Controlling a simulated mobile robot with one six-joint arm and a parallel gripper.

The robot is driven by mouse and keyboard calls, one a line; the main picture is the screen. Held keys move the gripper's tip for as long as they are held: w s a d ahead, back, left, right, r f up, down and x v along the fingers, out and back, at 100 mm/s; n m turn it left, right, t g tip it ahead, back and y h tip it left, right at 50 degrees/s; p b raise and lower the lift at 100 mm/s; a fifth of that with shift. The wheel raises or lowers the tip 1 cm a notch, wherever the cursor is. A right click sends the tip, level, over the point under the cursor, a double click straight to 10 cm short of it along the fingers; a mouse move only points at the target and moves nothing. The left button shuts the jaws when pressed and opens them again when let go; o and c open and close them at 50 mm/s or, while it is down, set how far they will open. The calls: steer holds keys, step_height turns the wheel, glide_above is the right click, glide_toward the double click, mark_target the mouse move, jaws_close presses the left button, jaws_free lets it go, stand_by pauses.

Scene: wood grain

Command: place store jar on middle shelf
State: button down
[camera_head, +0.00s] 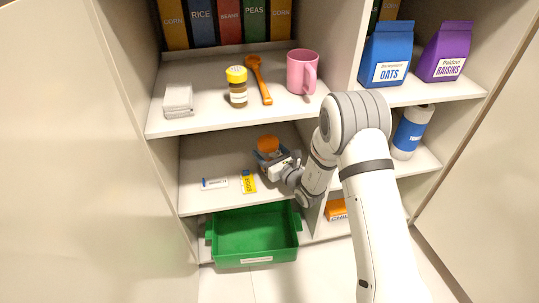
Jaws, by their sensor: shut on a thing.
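An orange-topped jar (268,143) is at my gripper (270,160), inside the middle shelf bay. My gripper is shut on it, and the gripper hides most of the jar's body. The middle shelf (215,203) is white and lies below the gripper. Whether the jar's base touches the shelf cannot be told. A brown jar with a yellow lid (237,88) stands upright on the shelf above.
On the middle shelf lie a small white box (214,183) and a yellow box (248,182), left of my gripper. A green crate (253,235) sits below. The upper shelf holds an orange spoon (258,80), a pink mug (301,72) and white cloths (178,100).

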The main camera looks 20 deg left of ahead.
steer(key=shift+r, duration=0.1)
steer(key=shift+c, duration=1.3)
jaws_free()
